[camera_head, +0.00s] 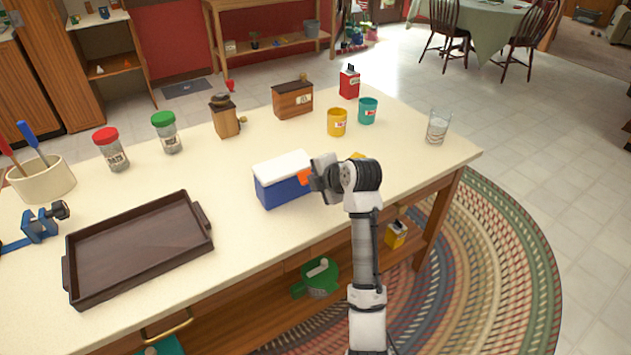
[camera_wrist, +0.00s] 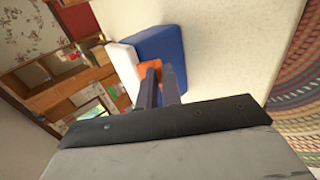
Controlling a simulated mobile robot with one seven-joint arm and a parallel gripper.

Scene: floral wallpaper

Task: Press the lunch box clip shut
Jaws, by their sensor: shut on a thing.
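The lunch box (camera_head: 280,184) stands on the counter in front of my arm, with a blue body and a white lid (camera_head: 283,164). An orange clip (camera_head: 305,176) is on its right end, facing my gripper. My gripper (camera_head: 312,178) is at that end, its fingertips on the orange clip. In the wrist view the two fingers (camera_wrist: 159,82) are close together against the orange clip (camera_wrist: 149,68), with the white lid (camera_wrist: 124,68) and blue body (camera_wrist: 160,45) beyond. The fingers hide part of the clip, so I cannot tell whether it is latched.
A dark tray (camera_head: 140,250) lies left of the box. A yellow cup (camera_head: 337,122), a teal cup (camera_head: 368,110) and a clear glass (camera_head: 437,128) stand behind and to the right. A yellow item (camera_head: 357,156) shows just behind my gripper. The counter's front right is clear.

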